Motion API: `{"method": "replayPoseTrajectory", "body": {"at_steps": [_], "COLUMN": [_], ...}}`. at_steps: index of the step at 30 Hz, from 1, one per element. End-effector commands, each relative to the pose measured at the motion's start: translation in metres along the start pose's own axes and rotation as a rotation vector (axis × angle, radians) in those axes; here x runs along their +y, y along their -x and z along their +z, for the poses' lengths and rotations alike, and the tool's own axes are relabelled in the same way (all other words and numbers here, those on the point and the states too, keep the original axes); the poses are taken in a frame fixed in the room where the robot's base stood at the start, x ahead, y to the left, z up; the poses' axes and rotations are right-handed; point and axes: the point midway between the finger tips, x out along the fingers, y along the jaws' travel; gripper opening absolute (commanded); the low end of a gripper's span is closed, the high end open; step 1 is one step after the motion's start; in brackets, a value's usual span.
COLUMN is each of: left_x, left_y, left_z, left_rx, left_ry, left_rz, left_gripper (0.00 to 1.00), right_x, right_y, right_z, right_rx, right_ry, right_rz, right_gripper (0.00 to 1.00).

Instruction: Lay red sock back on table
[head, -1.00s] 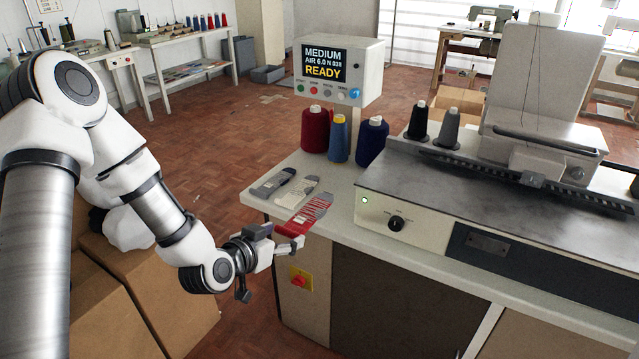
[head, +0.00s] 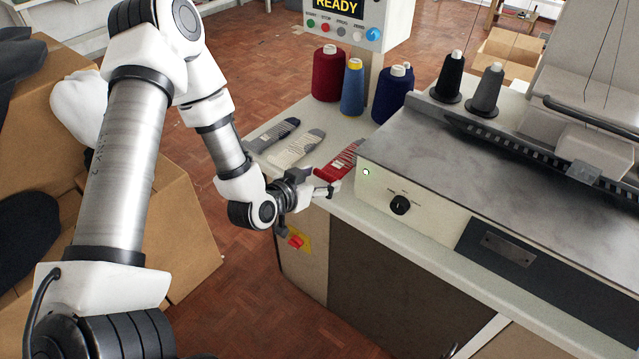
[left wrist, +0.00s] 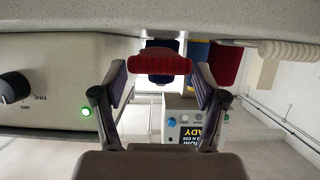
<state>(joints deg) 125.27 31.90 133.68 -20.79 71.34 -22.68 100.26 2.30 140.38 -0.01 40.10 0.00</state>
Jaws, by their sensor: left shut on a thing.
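The red sock (head: 340,164), with pale stripes and a pale label, is at the table's front edge, right of the other socks and close to the machine's left end. My left gripper (head: 325,188) is shut on its near end, coming in from the front of the table (head: 357,213). In the left wrist view, which is upside down, the sock's red end (left wrist: 162,62) spans between the two fingertips, with a narrow gap between it and the tabletop. In the head view I cannot tell whether the sock touches the table. My right gripper is not in view.
A white sock (head: 296,149) and a grey sock (head: 272,134) lie to the left on the table. Red (head: 328,76), blue (head: 353,90) and navy (head: 392,95) thread cones stand behind. The machine (head: 420,150) blocks the right. Cardboard boxes (head: 185,235) stand at the left.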

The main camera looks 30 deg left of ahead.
Motion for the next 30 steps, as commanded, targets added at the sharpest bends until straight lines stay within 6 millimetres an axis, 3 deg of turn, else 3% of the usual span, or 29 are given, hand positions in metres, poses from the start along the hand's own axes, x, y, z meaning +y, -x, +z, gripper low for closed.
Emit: {"method": "replayPoseTrajectory", "body": {"at_steps": [3,14,15,16,26,30], "left_x": [0.000,0.000,0.000,0.000,0.000,-0.001], "left_y": [-0.008,-0.010,-0.010,-0.010,-0.009,0.000], "left_z": [0.021,0.025,0.024,0.023,0.023,0.021], "left_rx": [-0.003,0.000,0.000,0.000,0.000,-0.002], "left_ry": [-0.002,0.000,0.000,0.000,0.000,0.002], "left_rz": [0.001,0.001,0.001,0.001,0.001,-0.001], "left_gripper": [0.44,0.44,0.86,0.97,0.97,0.97], "right_x": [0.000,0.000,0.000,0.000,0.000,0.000], "right_y": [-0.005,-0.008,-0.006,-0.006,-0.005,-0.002], "right_z": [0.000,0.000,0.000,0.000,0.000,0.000], "right_rx": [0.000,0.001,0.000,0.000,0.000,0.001], "right_ry": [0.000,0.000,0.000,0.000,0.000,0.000], "right_rz": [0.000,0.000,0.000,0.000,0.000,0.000], "right_gripper": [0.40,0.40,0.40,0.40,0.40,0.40]}}
